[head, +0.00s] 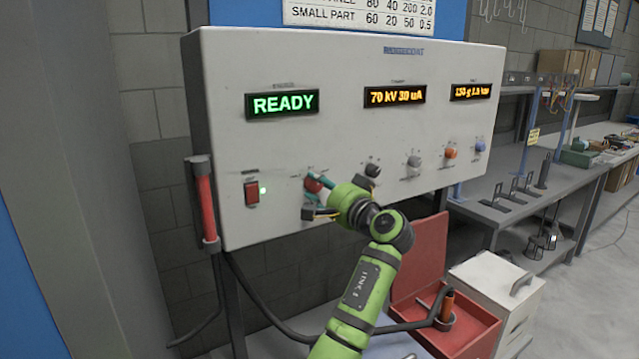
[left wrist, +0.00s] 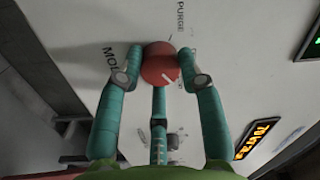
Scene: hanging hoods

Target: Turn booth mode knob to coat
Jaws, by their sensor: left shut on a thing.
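The red mode knob (head: 312,184) is on the white control panel (head: 330,130), low and left of centre. In the left wrist view the knob (left wrist: 161,63) shows a white pointer mark towards its lower right edge. The word PURGE is printed above it there, and part of the word MODE to its left. My left gripper (head: 314,189) is shut on the knob, with teal fingers on either side in the left wrist view (left wrist: 160,66). A third finger is below the knob there. Any coat label is not readable. My right gripper is not in view.
A lit red switch (head: 252,193) is left of the knob. Black (head: 373,170), grey (head: 414,161), orange (head: 451,153) and blue (head: 480,146) knobs run to its right. The display (head: 282,103) reads READY. A red tray (head: 470,335) and a workbench (head: 510,190) stand at right.

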